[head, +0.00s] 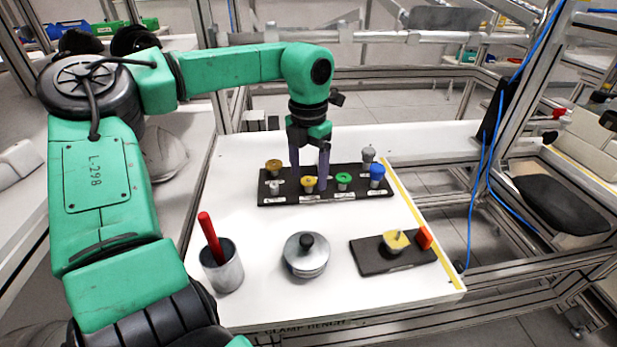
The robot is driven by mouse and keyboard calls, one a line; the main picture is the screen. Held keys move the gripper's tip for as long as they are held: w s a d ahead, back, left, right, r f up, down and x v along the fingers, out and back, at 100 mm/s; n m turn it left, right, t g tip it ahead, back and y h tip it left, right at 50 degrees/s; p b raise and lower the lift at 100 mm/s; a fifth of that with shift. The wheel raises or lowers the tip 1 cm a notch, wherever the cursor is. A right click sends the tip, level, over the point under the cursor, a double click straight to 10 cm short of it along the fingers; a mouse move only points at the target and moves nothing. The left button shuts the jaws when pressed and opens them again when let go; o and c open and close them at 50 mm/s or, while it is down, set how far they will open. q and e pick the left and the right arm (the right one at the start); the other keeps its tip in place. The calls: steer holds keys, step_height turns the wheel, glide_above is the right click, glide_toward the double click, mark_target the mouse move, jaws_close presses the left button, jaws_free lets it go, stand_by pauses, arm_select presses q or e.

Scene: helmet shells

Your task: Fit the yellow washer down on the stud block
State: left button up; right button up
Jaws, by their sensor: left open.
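A small yellow washer-like piece (308,181) sits on a low post in the front row of the black rack (345,199). My left gripper (309,177) points down at the rack with its two dark fingers apart, one on each side of this yellow piece. It is open and I see nothing gripped. A dark plate (372,265) at the front right bears a yellow-topped block (396,241) with a thin stud sticking up, which looks like the stud block. I cannot tell whether its yellow top is a separate piece. My right gripper is not in view.
The rack also holds gold (273,165), green (343,180), blue (377,170) and grey pieces. An orange-red piece (424,237) stands beside the block. A metal cup (224,270) with a red-handled tool and a round lidded pot (306,258) stand in front. The bench between is clear.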

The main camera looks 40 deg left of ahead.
arm_select(q)
steer(key=shift+f, duration=0.2)
stand_by(0.3)
jaws_close()
